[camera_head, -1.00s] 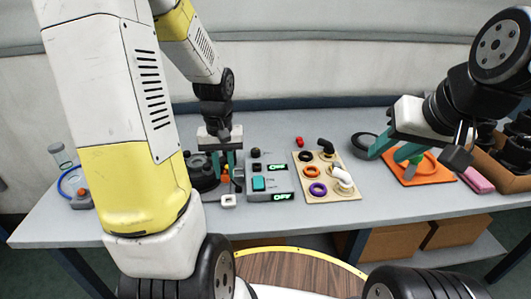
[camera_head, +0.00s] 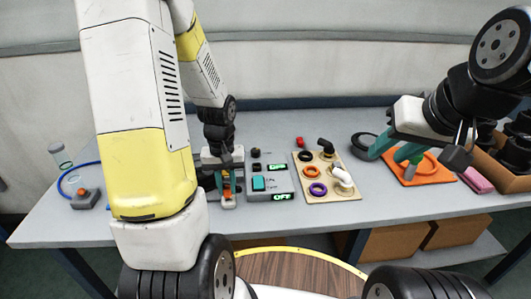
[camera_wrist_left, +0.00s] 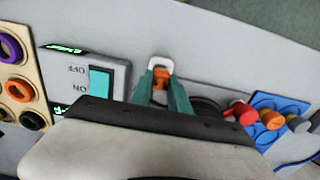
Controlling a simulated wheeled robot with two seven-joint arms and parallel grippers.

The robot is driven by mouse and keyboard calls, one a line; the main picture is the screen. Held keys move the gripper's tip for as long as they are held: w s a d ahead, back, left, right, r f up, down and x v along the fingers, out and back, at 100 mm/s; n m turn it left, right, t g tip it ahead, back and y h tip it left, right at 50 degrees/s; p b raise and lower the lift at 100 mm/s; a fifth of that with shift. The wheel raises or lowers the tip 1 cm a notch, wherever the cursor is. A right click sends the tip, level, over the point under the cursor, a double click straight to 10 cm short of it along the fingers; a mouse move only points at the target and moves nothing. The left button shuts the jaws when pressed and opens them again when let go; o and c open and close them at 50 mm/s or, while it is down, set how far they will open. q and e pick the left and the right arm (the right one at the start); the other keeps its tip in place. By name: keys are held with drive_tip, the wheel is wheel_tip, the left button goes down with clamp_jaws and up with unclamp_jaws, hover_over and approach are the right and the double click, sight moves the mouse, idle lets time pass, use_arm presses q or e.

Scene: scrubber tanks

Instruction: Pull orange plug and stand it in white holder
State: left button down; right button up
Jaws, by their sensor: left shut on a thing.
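My left gripper (camera_head: 228,184) is shut on the orange plug (camera_head: 228,195), at the front of the table left of the switch box. The plug also shows between the teal fingertips in the left wrist view (camera_wrist_left: 161,77). The small white holder (camera_head: 228,205) is directly at the plug; its rounded white rim shows just beyond the plug in the left wrist view (camera_wrist_left: 161,63). I cannot tell whether the plug is seated in it. My right gripper (camera_head: 396,150) is open, above an orange mat on the right.
A grey switch box (camera_head: 283,183) with a teal switch and green OFF displays stands right of the left gripper. Beyond it is a beige board (camera_head: 336,188) with coloured rings and pipe elbows. The orange mat (camera_head: 436,176) and a pink block (camera_head: 476,179) lie further right.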

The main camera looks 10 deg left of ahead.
use_arm(q)
drive_tip(key=shift+f, duration=0.4)
idle(0.5)
drive_tip(key=shift+f, duration=0.9)
drive_tip(key=c, duration=0.7)
unclamp_jaws()
drive_tip(key=shift+r, duration=0.15)
drive_tip(key=shift+r, duration=4.15)
